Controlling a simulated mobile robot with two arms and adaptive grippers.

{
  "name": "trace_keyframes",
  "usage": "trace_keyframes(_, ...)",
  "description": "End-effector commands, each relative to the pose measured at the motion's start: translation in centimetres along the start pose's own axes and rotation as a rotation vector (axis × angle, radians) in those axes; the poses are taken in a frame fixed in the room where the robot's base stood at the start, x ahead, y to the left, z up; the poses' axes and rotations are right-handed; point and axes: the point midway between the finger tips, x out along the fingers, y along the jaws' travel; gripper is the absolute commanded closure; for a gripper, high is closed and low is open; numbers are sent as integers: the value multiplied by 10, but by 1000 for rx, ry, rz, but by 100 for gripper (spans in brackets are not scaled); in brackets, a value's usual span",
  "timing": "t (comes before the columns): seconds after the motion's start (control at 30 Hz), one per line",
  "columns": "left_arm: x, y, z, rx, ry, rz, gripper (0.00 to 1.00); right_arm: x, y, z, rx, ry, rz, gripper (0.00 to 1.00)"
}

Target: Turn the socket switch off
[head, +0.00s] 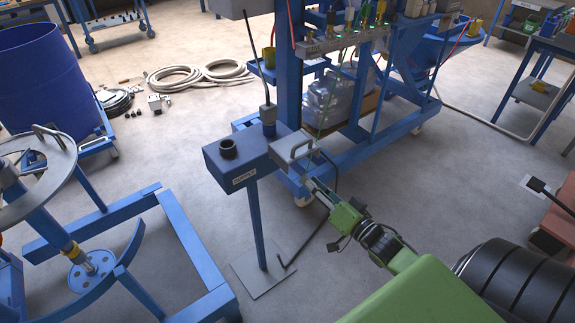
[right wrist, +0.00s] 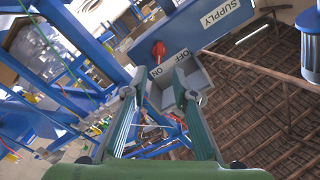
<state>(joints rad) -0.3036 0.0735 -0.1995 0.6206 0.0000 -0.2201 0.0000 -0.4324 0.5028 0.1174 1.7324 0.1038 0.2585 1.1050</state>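The blue supply box (head: 237,160) stands on a thin post with a flat foot, left of the middle in the head view. The red socket switch (right wrist: 158,49) sticks out of it near the ON and OFF labels in the right wrist view; I cannot tell surely which label it points to. In the head view I cannot make the switch out. A grey housing (head: 292,148) is on the box's right side. My right gripper (head: 312,186) (right wrist: 157,93) is open and empty, close to the box at its lower right, apart from the switch. My left gripper is out of view.
A blue frame trolley (head: 355,150) with hanging cables stands just behind the supply box. A cable hangs from the box to the floor. A blue drum (head: 42,80) and a blue frame with a round plate (head: 35,175) are at left. Coiled hoses (head: 200,75) lie behind.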

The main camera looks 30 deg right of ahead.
Motion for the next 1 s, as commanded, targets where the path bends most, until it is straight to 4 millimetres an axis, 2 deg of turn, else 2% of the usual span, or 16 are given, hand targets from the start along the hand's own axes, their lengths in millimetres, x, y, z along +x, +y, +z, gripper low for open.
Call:
trace_keyframes(0.03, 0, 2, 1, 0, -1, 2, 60, 12, -1, -1, -2, 2, -2, 75)
trace_keyframes(0.2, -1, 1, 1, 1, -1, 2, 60, 47, 0, -1, -2, 2, 0, 75)
trace_keyframes(0.4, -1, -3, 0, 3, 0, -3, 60, 81, 0, 0, -3, 0, 1, 75)
trace_keyframes(0.5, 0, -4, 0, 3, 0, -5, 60, 91, 1, 0, -2, 0, 2, 75)
trace_keyframes(0.7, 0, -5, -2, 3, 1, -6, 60, 100, 1, 1, -2, -2, 3, 75)
trace_keyframes(0.93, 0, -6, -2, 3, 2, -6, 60, 101, 1, 1, -2, -2, 3, 75)
trace_keyframes(0.97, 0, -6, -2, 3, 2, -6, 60, 101, 1, 1, -2, -2, 3, 80)
trace_keyframes(1.0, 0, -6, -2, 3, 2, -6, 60, 100, 1, 1, -2, -2, 3, 91)
